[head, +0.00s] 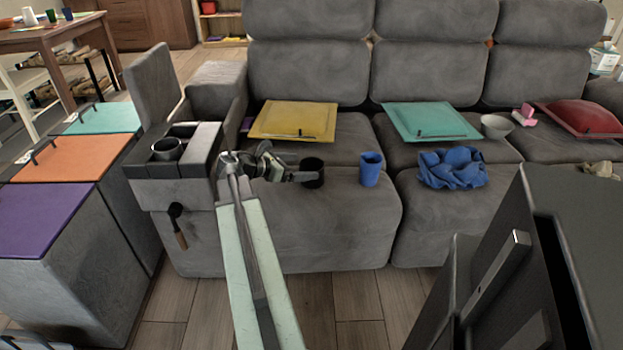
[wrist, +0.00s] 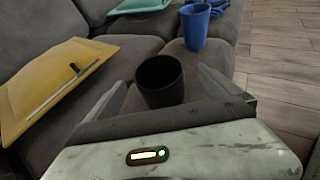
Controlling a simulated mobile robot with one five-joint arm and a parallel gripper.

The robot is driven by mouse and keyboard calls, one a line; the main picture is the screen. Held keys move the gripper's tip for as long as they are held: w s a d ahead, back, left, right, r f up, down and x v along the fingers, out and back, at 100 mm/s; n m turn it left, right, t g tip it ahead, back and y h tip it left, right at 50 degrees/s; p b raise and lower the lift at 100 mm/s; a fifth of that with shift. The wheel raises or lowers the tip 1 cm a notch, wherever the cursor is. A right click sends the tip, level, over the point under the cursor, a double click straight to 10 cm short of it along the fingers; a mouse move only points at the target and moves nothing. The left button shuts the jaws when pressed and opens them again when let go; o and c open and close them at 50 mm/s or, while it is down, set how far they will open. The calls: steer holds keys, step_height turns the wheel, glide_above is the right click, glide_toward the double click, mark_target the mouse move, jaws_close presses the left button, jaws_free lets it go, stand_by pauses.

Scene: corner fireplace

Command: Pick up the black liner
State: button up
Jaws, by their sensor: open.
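The black liner (head: 314,172), an open-topped black cup shape, stands upright on the grey sofa's left seat. In the wrist view the black liner (wrist: 160,77) sits between the two fingers of my gripper (wrist: 163,88). In the head view my gripper (head: 298,177) reaches in from the left, right beside the liner. Its jaws are open, one finger on each side of the liner. I cannot tell whether either finger touches it.
A blue cup (head: 371,169) stands just right of the liner. A yellow cushion (head: 293,120) lies behind it; a teal cushion (head: 431,121) and blue cloth (head: 453,168) lie farther right. The armrest console (head: 172,165) with a cup holder is at left. Floor (head: 335,300) in front is clear.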

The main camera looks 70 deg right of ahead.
mark_target(321, 164)
steer(key=x, duration=0.2)
steer(key=b+x, duration=0.1)
steer(key=x, duration=0.2)
steer(key=shift+d+r, duration=0.2)
steer(key=shift+d, duration=0.15)
steer(key=shift+w, duration=0.1)
steer(key=c, duration=1.5)
step_height(321, 164, up, 10)
steer(key=p, duration=1)
steer(key=shift+a+r, duration=0.1)
steer(key=shift+r, duration=0.05)
